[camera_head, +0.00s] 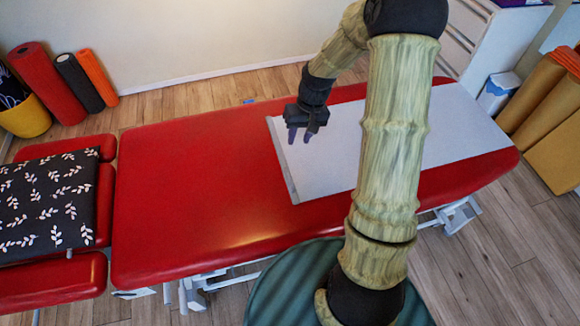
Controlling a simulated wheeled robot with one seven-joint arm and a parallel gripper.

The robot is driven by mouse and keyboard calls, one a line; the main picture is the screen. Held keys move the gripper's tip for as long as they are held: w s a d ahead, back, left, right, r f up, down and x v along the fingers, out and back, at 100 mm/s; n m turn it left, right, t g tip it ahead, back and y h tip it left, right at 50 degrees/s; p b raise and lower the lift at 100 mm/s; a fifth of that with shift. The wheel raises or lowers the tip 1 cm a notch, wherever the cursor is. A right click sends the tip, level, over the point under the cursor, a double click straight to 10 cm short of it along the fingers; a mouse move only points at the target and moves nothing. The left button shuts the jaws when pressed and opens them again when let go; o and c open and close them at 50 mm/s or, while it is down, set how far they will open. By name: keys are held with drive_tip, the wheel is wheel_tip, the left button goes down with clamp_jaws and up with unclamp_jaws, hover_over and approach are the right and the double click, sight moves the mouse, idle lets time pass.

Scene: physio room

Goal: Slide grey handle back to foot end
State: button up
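A grey strip-like handle (282,163) runs along the left edge of a white sheet (330,165), across the red treatment table (190,180). The sheet lies flat and covers much of the table's right part; my arm hides some of it. My gripper (299,137) points down over the sheet, just right of the handle's far end. Its two fingers show a gap between them and nothing in it. I cannot tell how high the fingertips are above the sheet.
The table's left part is bare red. A black leaf-patterned cloth (50,200) covers the separate head section at left. Rolled mats (48,82) and a yellow basket (25,115) stand back left. A white cabinet (490,40) and small bin (497,92) stand back right.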

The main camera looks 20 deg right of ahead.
sight(289, 171)
drive_tip(key=a+f, duration=0.1)
drive_tip(key=f, duration=0.3)
drive_tip(key=a+f, duration=0.1)
drive_tip(key=f, duration=0.9)
drive_tip(key=shift+a+f+b, duration=0.15)
drive_tip(key=shift+a+b, duration=0.25)
clamp_jaws()
